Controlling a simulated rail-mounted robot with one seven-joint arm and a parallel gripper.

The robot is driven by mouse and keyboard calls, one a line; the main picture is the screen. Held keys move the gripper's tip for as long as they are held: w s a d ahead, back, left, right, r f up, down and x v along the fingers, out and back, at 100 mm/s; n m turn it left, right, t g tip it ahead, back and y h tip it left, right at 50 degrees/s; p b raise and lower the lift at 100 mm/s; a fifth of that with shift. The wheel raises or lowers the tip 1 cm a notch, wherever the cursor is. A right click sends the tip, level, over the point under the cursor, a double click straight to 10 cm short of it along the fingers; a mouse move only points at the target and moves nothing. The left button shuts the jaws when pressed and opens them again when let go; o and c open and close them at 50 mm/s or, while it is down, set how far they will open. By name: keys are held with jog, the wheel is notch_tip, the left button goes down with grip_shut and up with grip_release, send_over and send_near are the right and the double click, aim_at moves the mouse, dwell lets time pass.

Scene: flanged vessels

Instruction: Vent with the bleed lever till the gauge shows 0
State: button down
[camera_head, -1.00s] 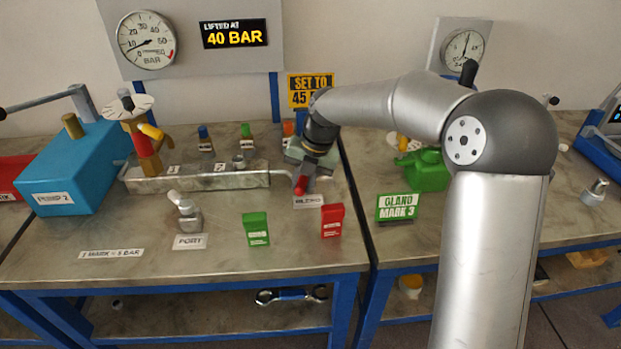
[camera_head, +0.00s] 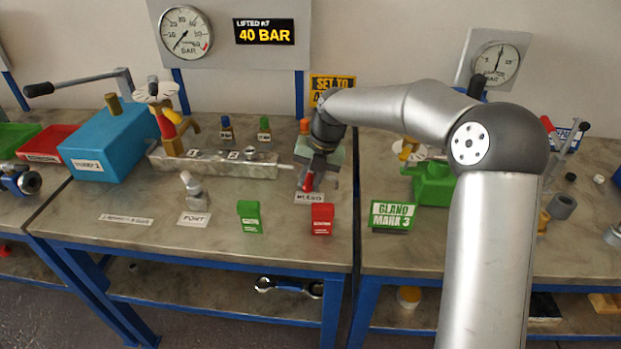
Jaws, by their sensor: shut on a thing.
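The gauge (camera_head: 186,33) is a round white dial on the grey panel at the upper left. Its needle points down-left, at or very close to the 0 mark. The bleed lever (camera_head: 308,181) has a red end and stands behind the white bleed label, at the right end of the grey metal block (camera_head: 220,167). My gripper (camera_head: 313,172) reaches down onto the lever from above and is shut on it. The fingers and most of the lever are small and partly hidden by my wrist.
A green box (camera_head: 249,216) and a red box (camera_head: 321,219) stand in front. The port fitting (camera_head: 195,192) stands left of them. A blue pump box (camera_head: 110,150) is at the left and a green vessel (camera_head: 433,183) at the right.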

jog(key=c, duration=1.2)
grip_release()
jog(key=shift+d, duration=0.1)
jog(key=v, duration=1.7)
jog(key=shift+r, duration=0.25)
jog(key=s+d+f+m+h, duration=0.1)
jog(key=s+d+f+m, duration=0.3)
jog(key=s+m, duration=0.7)
jog(key=s+d+f+m+h, duration=0.1)
jog(key=s+d+f+m, duration=0.4)
jog(key=s+m, duration=0.5)
jog(key=s+d+f+m, duration=0.5)
jog(key=s+f+m, duration=0.2)
jog(key=s+m, duration=0.4)
jog(key=m, duration=0.3)
jog(key=shift+s+d+h, duration=0.25)
jog(key=shift+s+h, duration=0.1)
jog(key=shift+h, duration=0.05)
